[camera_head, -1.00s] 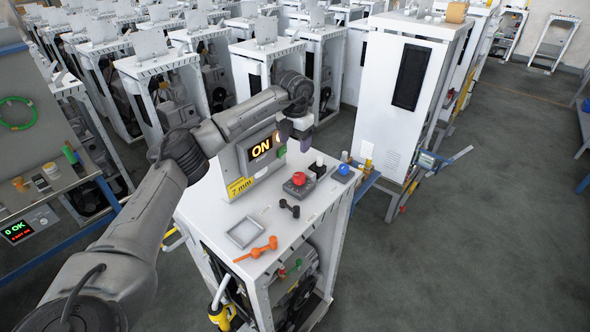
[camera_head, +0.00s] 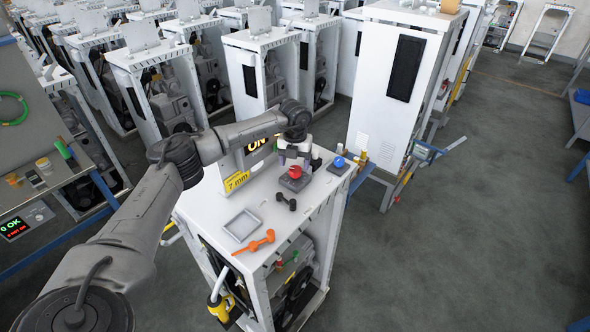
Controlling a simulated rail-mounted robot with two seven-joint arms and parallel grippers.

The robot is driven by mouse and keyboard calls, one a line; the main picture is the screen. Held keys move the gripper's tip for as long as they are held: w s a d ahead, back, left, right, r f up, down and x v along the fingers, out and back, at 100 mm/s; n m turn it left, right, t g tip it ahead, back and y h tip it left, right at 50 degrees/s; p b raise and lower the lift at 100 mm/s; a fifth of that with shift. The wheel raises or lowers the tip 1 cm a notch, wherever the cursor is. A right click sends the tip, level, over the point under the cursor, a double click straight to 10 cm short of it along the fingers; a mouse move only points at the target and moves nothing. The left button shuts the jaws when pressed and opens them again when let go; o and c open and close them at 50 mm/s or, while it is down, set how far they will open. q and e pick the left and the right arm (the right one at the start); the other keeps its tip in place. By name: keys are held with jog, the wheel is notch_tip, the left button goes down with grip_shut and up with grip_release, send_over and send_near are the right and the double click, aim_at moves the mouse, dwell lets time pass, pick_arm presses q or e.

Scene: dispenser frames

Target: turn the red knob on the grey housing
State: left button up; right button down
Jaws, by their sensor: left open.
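The red knob (camera_head: 295,172) sits on a small dark grey housing (camera_head: 294,185) on the white top of the dispenser frame. My left gripper (camera_head: 295,163) is open and points down at the knob, its fingertips close to the knob's upper part. I cannot tell whether the fingers touch it or how far they reach around it. The fingers hide part of the area behind the knob. My right gripper is not in view.
A blue knob (camera_head: 339,162) on a dark base is to the right. A black dumbbell-shaped part (camera_head: 286,201), a grey tray (camera_head: 243,225) and an orange tool (camera_head: 254,241) lie nearer. The lit display box (camera_head: 257,151) stands behind, partly covered by my arm.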

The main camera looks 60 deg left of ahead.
aim_at(295, 169)
pick_arm(q)
jog(key=shift+f, duration=2.15)
jog(key=c, duration=0.9)
jog(key=m, duration=0.5)
jog(key=o, duration=0.9)
